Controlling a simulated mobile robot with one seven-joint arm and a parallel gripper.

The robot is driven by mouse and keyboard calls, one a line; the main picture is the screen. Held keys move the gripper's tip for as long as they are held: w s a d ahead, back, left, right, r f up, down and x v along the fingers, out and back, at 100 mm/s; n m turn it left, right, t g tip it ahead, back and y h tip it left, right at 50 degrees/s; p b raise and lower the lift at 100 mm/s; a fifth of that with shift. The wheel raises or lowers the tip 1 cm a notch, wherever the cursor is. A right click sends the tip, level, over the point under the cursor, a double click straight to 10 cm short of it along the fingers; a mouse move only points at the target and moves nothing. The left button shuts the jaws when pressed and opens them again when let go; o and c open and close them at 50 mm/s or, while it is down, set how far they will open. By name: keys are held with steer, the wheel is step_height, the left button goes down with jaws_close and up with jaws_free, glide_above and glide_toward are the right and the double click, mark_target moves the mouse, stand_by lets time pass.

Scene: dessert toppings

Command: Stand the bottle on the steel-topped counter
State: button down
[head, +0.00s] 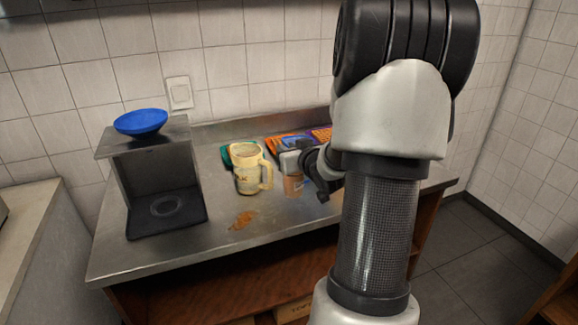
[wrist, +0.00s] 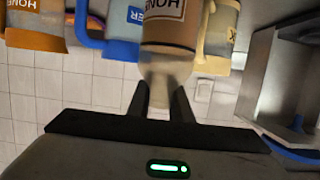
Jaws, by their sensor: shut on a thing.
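The bottle (wrist: 168,38) has a pale neck and an orange-brown label that reads "HONEY", upside down in the wrist view. My gripper (wrist: 160,98) is shut on its neck. In the head view the bottle (head: 293,185) looks upright below my gripper (head: 290,162), over the steel-topped counter (head: 215,215). It is just right of the beige mug. I cannot tell whether its base touches the steel. My arm hides the counter's right part.
The beige mug (head: 248,169) stands close beside the bottle, its handle towards it. A metal stand (head: 158,180) with a blue bowl (head: 141,122) on top is at left. A brown smear (head: 243,219) marks the counter front. Colourful packs (head: 285,143) lie behind.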

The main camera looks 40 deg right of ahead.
steer(key=shift+f+b, duration=0.45)
steer(key=shift+f, duration=1.35)
steer(key=shift+f, duration=0.2)
steer(key=c, duration=1.6)
jaws_free()
steer(key=p+v, duration=0.1)
steer(key=v, duration=1.1)
steer(key=shift+r, duration=0.15)
steer(key=shift+p, duration=0.3)
